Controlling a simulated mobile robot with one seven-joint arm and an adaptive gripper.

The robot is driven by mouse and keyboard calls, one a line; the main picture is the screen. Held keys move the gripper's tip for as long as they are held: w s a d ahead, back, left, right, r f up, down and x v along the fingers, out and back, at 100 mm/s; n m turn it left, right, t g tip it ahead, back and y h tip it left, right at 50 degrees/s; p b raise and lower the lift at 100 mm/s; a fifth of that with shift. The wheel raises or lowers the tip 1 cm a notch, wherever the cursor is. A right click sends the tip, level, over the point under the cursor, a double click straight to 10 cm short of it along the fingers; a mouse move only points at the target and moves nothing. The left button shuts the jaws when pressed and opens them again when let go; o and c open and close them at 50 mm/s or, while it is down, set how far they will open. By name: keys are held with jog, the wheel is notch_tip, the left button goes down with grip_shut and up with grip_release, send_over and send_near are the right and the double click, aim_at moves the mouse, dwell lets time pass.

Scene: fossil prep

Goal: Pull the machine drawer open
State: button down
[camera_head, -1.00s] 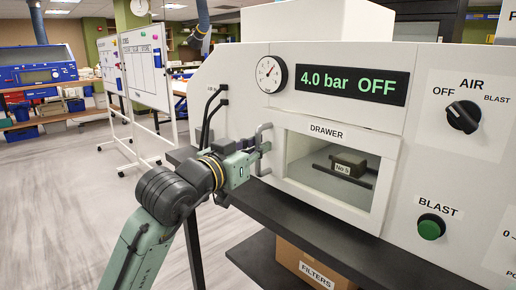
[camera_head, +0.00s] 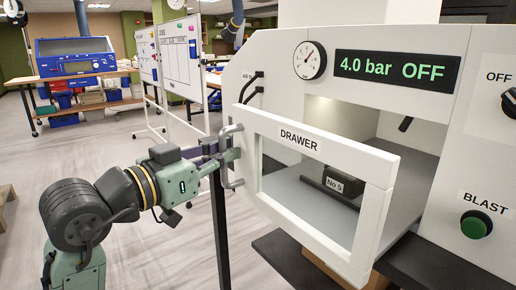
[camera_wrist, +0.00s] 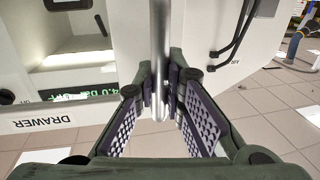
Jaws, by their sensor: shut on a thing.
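The machine drawer (camera_head: 375,178) stands well out of the white machine, its framed front swung into the foreground of the head view. A dark block labelled No 5 (camera_head: 343,182) lies inside it. The grey bar handle (camera_head: 237,178) is at the left end of the drawer front. My gripper (camera_head: 228,153) is shut on this handle. In the wrist view, the fingers (camera_wrist: 167,85) close around the upright metal bar (camera_wrist: 160,45), and the DRAWER label (camera_wrist: 48,122) shows upside down at the left.
The machine carries a gauge (camera_head: 309,60), a display (camera_head: 397,70) reading 4.0 bar OFF, and a green BLAST button (camera_head: 476,224). A dark bench (camera_head: 290,257) is under it. Whiteboards (camera_head: 183,60) stand behind, and open floor (camera_head: 120,150) lies to the left.

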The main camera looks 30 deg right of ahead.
jog(key=a+b, duration=0.1)
jog(key=a, duration=0.9)
jog(key=shift+s+a, duration=0.4)
jog(key=shift+s, duration=0.05)
jog(key=c, duration=1.7)
grip_release()
jog(key=shift+o, duration=0.2)
jog(key=v, duration=1.2)
